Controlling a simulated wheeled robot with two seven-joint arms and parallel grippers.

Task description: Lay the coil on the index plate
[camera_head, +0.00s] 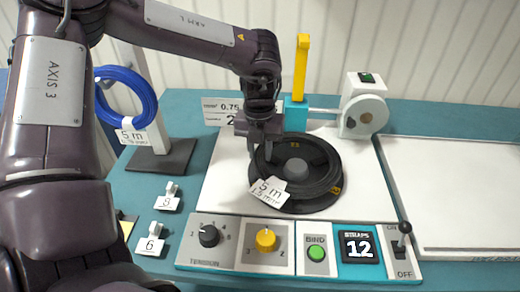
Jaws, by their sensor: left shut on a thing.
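A black coil (322,181) with a white "5 m" tag (268,191) is over the dark round index plate (312,206), around its grey centre hub (297,169). My left gripper (264,153) points down at the coil's back left side and is shut on it. The coil covers most of the plate; I cannot tell whether it rests flat on it or sits slightly above. My right gripper is not in view.
A blue coil (128,107) hangs on a stand (162,158) at left. A yellow upright lever (301,68) and a grey wheel unit (362,114) stand behind the plate. A control panel (215,260) with knobs lies in front. A white tray (450,185) at right is empty.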

